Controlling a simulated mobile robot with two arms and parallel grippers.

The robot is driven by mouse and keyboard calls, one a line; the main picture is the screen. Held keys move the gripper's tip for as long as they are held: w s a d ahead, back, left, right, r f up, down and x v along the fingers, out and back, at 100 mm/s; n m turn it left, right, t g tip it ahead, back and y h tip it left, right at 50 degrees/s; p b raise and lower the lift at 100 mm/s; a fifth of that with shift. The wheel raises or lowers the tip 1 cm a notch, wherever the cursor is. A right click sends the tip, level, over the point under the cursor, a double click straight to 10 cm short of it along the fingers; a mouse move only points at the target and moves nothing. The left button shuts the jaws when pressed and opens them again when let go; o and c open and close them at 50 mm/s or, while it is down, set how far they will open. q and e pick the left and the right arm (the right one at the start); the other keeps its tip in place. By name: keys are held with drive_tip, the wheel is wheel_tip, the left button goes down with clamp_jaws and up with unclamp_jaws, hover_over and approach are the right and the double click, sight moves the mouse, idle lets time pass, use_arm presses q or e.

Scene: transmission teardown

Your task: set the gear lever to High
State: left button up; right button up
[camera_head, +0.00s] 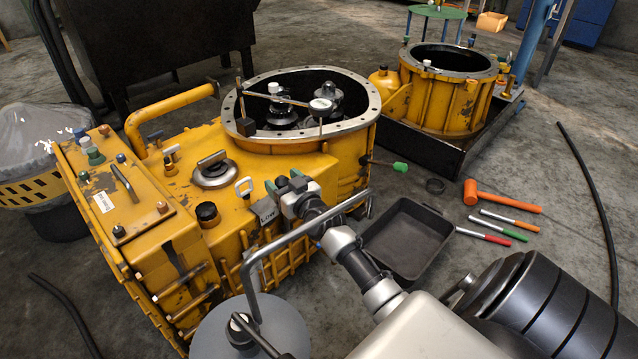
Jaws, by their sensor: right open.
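The yellow transmission housing (225,165) stands at left centre with its round flange open at the top. My right gripper (284,184) is open over the front right part of the housing, its green-tipped fingers apart. A small grey plate (266,211), apparently reading LOW, is just below and left of the fingers. A rod with a green knob (400,167) sticks out from the housing's right side, apart from my gripper. I cannot tell which part is the gear lever; my gripper may hide some of it. My left gripper is not in view.
A grey bent bar (310,224) rises in front of the housing, close to my right wrist. A black tray (408,238) lies right of it. An orange mallet (500,197) and several coloured-handled tools lie on the floor. A second yellow housing (445,95) stands behind.

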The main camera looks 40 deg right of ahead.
drive_tip(key=s+p, duration=0.5)
drive_tip(key=s, duration=0.6)
drive_tip(key=s+a+f+g+p, duration=0.3)
drive_tip(key=s+f+p, duration=0.3)
drive_tip(key=p, duration=0.2)
drive_tip(key=s+a+f+n+g+y+p, duration=0.1)
drive_tip(key=s+a+f+g+p, duration=0.2)
drive_tip(key=s+f+g+p, duration=0.2)
drive_tip(key=s+p, duration=0.1)
drive_tip(key=p, duration=0.2)
drive_tip(key=shift+s+a+f+g+p, duration=0.3)
drive_tip(key=shift+a+f, duration=0.05)
drive_tip(key=shift+a, duration=0.05)
